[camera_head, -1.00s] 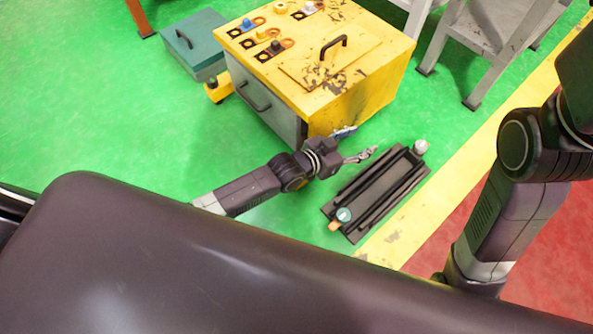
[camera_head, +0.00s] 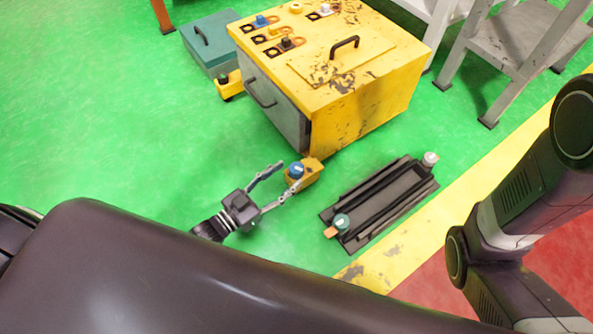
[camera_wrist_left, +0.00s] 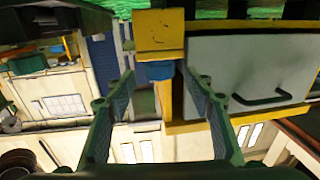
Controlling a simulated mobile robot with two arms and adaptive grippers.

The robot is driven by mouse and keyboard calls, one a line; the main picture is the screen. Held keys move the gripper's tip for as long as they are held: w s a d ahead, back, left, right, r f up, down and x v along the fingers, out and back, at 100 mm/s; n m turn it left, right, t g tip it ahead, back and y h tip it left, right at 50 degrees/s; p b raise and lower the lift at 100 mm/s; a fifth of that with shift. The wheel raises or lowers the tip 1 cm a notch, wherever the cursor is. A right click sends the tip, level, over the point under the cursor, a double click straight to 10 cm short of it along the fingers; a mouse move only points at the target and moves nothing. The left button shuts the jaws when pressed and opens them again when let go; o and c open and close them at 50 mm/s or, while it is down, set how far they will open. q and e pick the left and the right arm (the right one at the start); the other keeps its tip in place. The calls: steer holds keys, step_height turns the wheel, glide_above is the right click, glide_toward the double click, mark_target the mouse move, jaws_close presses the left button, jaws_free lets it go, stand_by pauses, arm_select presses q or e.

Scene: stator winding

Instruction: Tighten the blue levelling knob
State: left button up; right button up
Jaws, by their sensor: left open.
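The blue levelling knob (camera_head: 297,170) sits on a yellow foot (camera_head: 312,176) at the lower front corner of the yellow cabinet (camera_head: 360,112). My left gripper (camera_head: 289,176) is open and low near the floor, its two fingers pointing toward the knob. The left wrist view, which looks upside down, shows the blue knob (camera_wrist_left: 156,71) near the gap between the fingertips of my left gripper (camera_wrist_left: 160,84), with the yellow foot (camera_wrist_left: 160,35) above it. Whether the fingers touch the knob cannot be told. My right gripper is out of view.
A black tray (camera_head: 375,205) with a teal-topped item (camera_head: 341,222) lies on the floor to the right of the gripper. A second yellow foot (camera_head: 230,84) and a teal box (camera_head: 210,45) are at the cabinet's left. Green floor left of the gripper is clear.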

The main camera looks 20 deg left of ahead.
mark_target(289, 171)
arm_select(q)
steer(key=shift+b+x, duration=0.8)
steer(key=shift+x, duration=1.5)
steer(key=shift+c, duration=0.4)
steer(key=c, duration=1.1)
steer(key=m+g+h+b, duration=0.1)
steer(key=m+g+h, duration=0.1)
steer(key=h, duration=0.1)
steer(key=shift+w+a+f+m+b, duration=0.1)
steer(key=shift+w+f+m+b, duration=0.05)
steer(key=shift+m+b, duration=0.25)
steer(key=shift+m+g+h+b, duration=0.75)
steer(key=shift+m+g+h, duration=0.25)
steer(key=shift+g+h, duration=0.4)
steer(key=shift+s+g, duration=0.2)
steer(key=shift+g, duration=0.1)
steer(key=o, duration=1.2)
